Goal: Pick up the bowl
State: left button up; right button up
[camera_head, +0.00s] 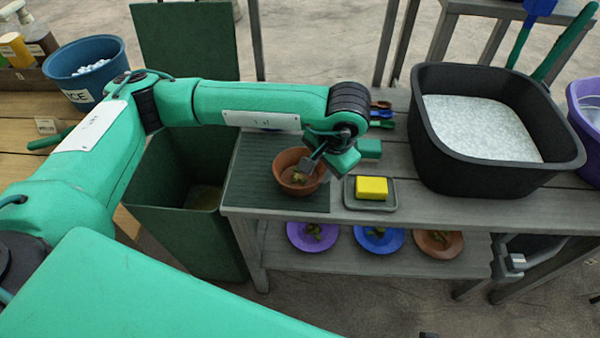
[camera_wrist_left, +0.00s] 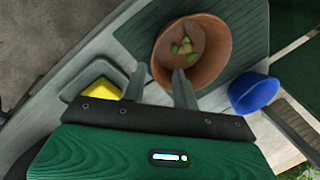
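The brown clay bowl (camera_head: 287,182) stands upright on a dark ribbed mat (camera_head: 243,190) at the left end of the grey table, with green and brown scraps inside. My left gripper (camera_head: 312,164) is at the right side of its rim, pointing down. In the left wrist view, the bowl (camera_wrist_left: 213,75) lies ahead of the left gripper (camera_wrist_left: 161,85). The two fingers are apart, one over the bowl's inside and the other outside its rim, with the near wall between them. I cannot tell whether either finger touches the wall. My right gripper is not in view.
A yellow sponge (camera_head: 372,187) on a grey tray is just right of the bowl. A large black basin (camera_head: 430,135) holds pale granules farther right. Several plates, including a purple one (camera_head: 297,240), sit on the shelf below. A green bin (camera_head: 170,225) stands left of the table.

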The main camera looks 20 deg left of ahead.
aim_at(319, 180)
pick_arm(q)
jog(key=shift+s+d+x, duration=0.15)
jog(key=shift+s+x, duration=0.05)
jog(key=shift+x, duration=1.5)
jog(key=shift+s+d+x, duration=0.1)
jog(key=shift+s+x, duration=0.05)
jog(key=shift+x, duration=1.55)
jog(key=shift+f, duration=0.1)
grip_shut()
